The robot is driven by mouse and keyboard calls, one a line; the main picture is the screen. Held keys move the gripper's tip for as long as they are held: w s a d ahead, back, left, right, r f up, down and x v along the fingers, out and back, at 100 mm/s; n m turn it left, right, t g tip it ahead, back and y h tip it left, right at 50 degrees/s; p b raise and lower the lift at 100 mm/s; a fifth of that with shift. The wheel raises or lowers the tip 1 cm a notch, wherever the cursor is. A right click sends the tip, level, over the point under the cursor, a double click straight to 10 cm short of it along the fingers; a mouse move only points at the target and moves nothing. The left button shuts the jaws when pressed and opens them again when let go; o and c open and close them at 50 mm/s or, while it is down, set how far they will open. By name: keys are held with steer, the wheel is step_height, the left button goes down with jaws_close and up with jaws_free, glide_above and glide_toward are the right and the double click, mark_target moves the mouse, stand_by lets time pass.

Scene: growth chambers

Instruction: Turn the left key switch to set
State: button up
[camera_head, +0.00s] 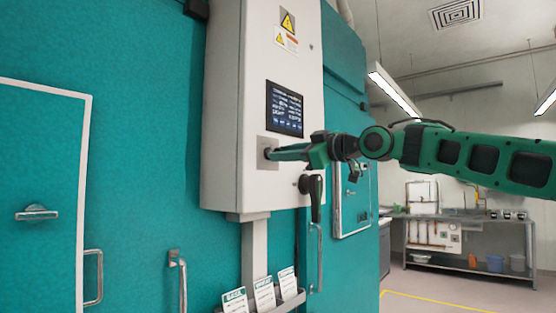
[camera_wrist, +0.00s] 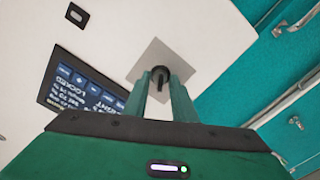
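A black round key switch (camera_wrist: 160,74) with a narrow bar sits on a square grey plate (camera_wrist: 178,57) on the white control cabinet (camera_head: 236,110). My gripper (camera_head: 271,154) reaches in from the right to this plate. In the wrist view my gripper's two green fingers (camera_wrist: 161,82) stand apart, one on each side of the switch, with a gap around the bar. I cannot tell whether the fingertips touch it. In the head view the gripper hides the switch, and only the plate (camera_head: 263,141) shows. Only one key switch is visible.
A dark screen (camera_head: 285,109) is above the plate; the wrist view shows "LOCKED" on it. A black handle (camera_head: 312,188) hangs below my gripper at the cabinet's edge. A card rack (camera_head: 277,306) and metal door handles (camera_head: 178,280) are lower down. A shelf bench (camera_head: 465,217) stands far right.

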steer(key=shift+x, duration=1.1)
jaws_close()
steer(key=shift+m, duration=0.4)
steer(key=m, duration=0.5)
steer(key=shift+m, duration=0.4)
steer(key=m, duration=0.4)
steer(key=shift+w+d+r, duration=0.1)
steer(key=shift+d, duration=0.05)
steer(key=shift+m, duration=0.7)
